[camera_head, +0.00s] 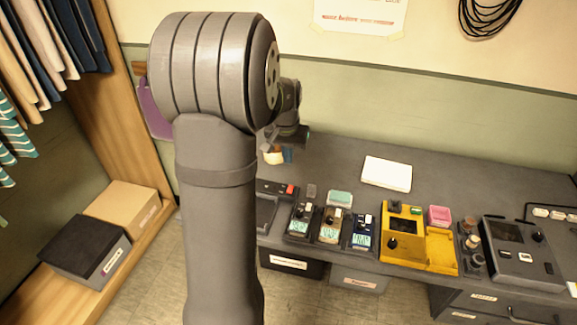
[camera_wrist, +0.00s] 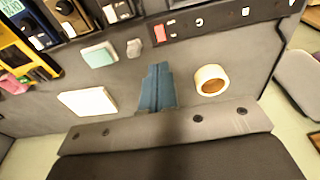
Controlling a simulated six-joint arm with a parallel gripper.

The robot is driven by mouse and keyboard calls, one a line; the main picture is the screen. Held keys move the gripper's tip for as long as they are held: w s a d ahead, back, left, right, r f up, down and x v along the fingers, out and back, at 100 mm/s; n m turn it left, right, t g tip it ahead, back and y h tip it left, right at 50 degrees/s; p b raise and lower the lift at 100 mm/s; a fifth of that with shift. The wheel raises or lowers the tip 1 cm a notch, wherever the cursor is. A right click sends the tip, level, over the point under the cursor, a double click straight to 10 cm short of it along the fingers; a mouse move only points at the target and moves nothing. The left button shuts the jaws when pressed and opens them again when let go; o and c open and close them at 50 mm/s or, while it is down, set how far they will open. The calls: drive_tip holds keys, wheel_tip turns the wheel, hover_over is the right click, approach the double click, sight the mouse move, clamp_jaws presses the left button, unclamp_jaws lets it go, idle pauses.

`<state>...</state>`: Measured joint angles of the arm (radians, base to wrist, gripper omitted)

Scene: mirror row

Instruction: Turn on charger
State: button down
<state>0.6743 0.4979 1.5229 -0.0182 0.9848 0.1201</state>
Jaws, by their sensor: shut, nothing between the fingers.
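No label names the charger, so I cannot tell which device it is. A dark unit (camera_wrist: 200,24) with a red switch and white marks is at the top of the wrist view; it also shows beside my arm in the head view (camera_head: 275,188). Several handheld meters (camera_head: 330,228) stand right of it. Farther right are a yellow device (camera_head: 405,222) with a dark knob and a dark device (camera_head: 520,250) with a screen.
A tape roll (camera_wrist: 211,80) is right of my fingers in the wrist view. A teal box (camera_head: 340,198), a white pad (camera_head: 386,174), a pink block (camera_head: 439,216) and small jars (camera_head: 472,242) are on the desk. The back of the desk (camera_head: 460,180) has free room. My arm hides the desk's left end.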

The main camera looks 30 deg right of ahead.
sight(291, 186)
drive_tip(key=shift+r, duration=0.45)
drive_tip(key=shift+w+d, duration=0.45)
drive_tip(key=shift+w, duration=0.05)
drive_tip(key=f, duration=0.4)
drive_tip(key=w+d+f, duration=0.1)
drive_tip(key=f, duration=0.9)
drive_tip(key=shift+w+d, duration=0.2)
